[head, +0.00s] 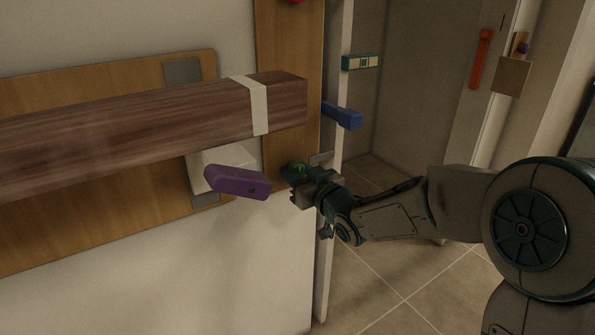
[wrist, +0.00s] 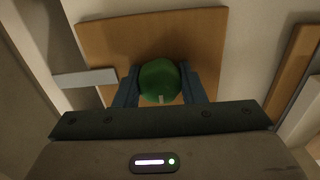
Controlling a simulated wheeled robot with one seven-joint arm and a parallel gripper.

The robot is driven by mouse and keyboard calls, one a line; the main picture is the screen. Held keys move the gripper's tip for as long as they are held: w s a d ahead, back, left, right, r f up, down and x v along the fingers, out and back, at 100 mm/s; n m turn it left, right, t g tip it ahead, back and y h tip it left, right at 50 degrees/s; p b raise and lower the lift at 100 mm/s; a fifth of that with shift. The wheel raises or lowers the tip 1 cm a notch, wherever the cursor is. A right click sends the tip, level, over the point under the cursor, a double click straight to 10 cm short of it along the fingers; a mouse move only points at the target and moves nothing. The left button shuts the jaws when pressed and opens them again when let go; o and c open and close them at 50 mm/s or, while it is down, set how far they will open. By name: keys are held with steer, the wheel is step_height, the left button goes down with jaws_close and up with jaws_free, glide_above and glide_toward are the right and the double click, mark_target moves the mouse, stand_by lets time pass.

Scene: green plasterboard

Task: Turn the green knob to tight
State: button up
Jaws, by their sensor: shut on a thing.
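The green knob (wrist: 160,80) sits on a wooden board (wrist: 100,40) in the wrist view. It is round, with a small pale mark at its lower edge. My gripper (wrist: 160,92) has one finger on each side of the knob and is shut on it. In the head view the knob (head: 294,169) is a small green patch low on the upright wooden board (head: 285,45), mostly hidden by my gripper (head: 300,178). I cannot make out a tight marking in either view.
A thick dark wooden beam (head: 180,115) with a pale band juts out left of my gripper. A purple handle (head: 238,183) is close by on the left, below the beam. A blue bar (head: 342,115) sticks out above right. Open floor (head: 400,280) lies at right.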

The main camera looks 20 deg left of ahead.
steer(key=shift+d+f, duration=0.1)
steer(key=shift+f, duration=0.05)
steer(key=o, duration=1)
steer(key=shift+s, duration=0.1)
steer(key=p+v, duration=0.2)
steer(key=v, duration=1.1)
steer(key=shift+s+d+p, duration=0.2)
steer(key=shift+d+p, duration=0.1)
steer(key=shift+p, duration=0.05)
